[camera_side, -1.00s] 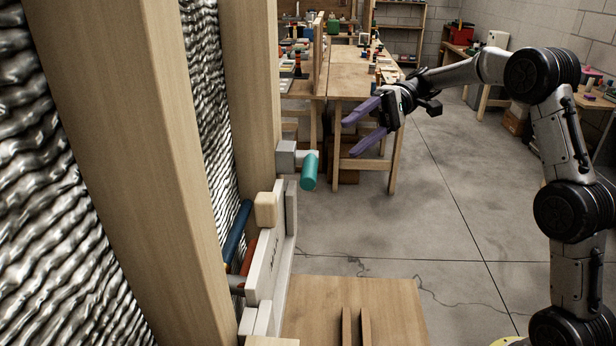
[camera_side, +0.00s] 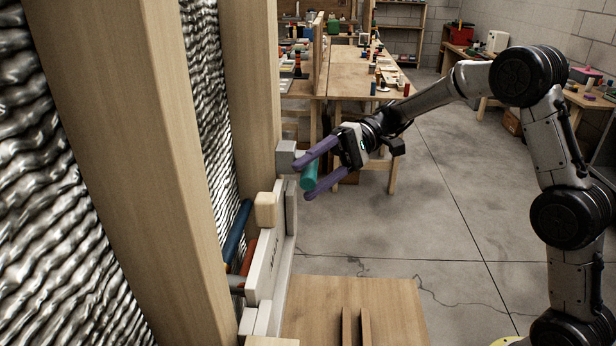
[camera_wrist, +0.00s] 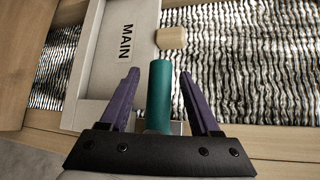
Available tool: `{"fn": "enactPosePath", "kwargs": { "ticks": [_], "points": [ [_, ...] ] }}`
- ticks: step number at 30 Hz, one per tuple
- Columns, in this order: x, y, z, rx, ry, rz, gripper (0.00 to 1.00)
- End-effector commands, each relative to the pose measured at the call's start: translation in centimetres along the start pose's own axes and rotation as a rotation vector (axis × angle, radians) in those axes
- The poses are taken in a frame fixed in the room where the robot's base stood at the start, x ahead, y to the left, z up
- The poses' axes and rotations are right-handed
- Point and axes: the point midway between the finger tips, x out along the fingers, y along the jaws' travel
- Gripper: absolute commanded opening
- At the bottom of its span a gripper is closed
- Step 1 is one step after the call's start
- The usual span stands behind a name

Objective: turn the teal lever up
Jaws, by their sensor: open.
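The teal lever (camera_side: 309,175) sticks out from a grey block (camera_side: 286,157) on the wall unit, with its free end tipped toward the camera and downward in the side view. My gripper (camera_side: 306,178) has its purple fingers spread, one above and one below the lever. In the wrist view the teal lever (camera_wrist: 159,92) stands between the two purple fingers (camera_wrist: 161,96), with a gap visible on each side. The lever's base is partly hidden by my gripper in the wrist view.
A white panel marked MAIN (camera_wrist: 118,52) and a beige block (camera_wrist: 171,38) lie near the lever. Wooden posts (camera_side: 250,95) and crinkled silvery sheeting (camera_side: 208,90) flank the unit. A blue pipe (camera_side: 237,231) is lower down. Open floor (camera_side: 450,220) is to the right.

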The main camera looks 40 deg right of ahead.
Motion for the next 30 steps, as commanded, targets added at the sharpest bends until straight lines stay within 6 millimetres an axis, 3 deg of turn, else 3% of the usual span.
{"fn": "enactPosePath", "kwargs": {
  "ticks": [13,24,30],
  "points": [
    [1.05,-0.03,0.03,0.0,0.0,0.0,0.63],
    [1.02,-0.02,0.03,0.0,0.0,0.0,0.0],
    [1.02,-0.02,0.02,0.0,0.0,0.0,0.0]
  ]
}}
